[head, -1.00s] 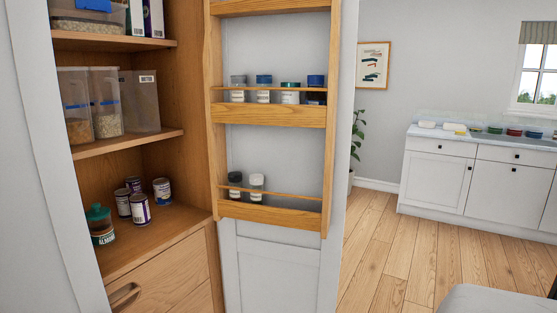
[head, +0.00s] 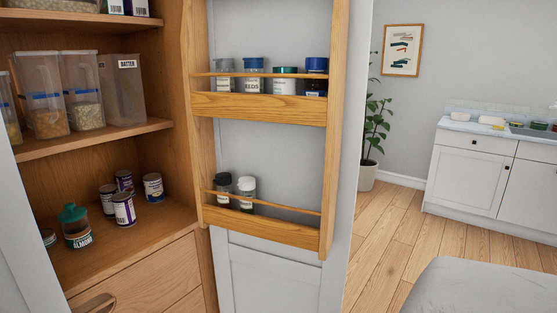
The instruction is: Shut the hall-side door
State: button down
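The open pantry door (head: 275,277) stands in the middle of the head view, white with a wooden rack on its inner face. The rack's lower shelf (head: 268,229) holds two small jars (head: 246,192), and its upper shelf (head: 258,106) holds several jars (head: 285,80). The door stands open beside the wooden pantry cabinet (head: 165,223), at its right side, so the shelves are exposed. No handle shows on the door. I cannot tell from this view whether this is the hall-side door. My gripper is not in view.
Cabinet shelves hold bins (head: 82,90), cans (head: 124,208) and a green-lidded jar (head: 75,227). A drawer (head: 140,284) is below. A grey rounded surface (head: 470,288) fills the lower right. Wood floor (head: 385,235) lies open between the door and white counter units (head: 475,180). A plant (head: 372,130) stands behind.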

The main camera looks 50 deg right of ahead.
aim_at(302, 153)
jog(key=l+u, duration=0.15)
jog(key=l, duration=0.35)
jog(key=l+u, duration=0.1)
jog(key=l, duration=0.45)
jog(key=k+l+u, duration=0.15)
jog(key=l, duration=0.35)
jog(key=l+u, duration=0.1)
jog(key=l, duration=0.4)
jog(key=k+l+u, duration=0.15)
jog(key=l, duration=0.35)
jog(key=k+l+u, duration=0.15)
jog(key=l, duration=0.35)
jog(key=k+l+u, duration=0.1)
jog(key=l, duration=0.4)
jog(key=k+l+u, duration=0.15)
jog(key=l, duration=0.3)
jog(key=k+l, duration=0.2)
jog(key=l, duration=0.2)
jog(key=k+l, duration=0.25)
jog(key=l, duration=0.2)
jog(key=i+l+z, duration=0.25)
jog(key=k+l, duration=0.05)
jog(key=k, duration=0.05)
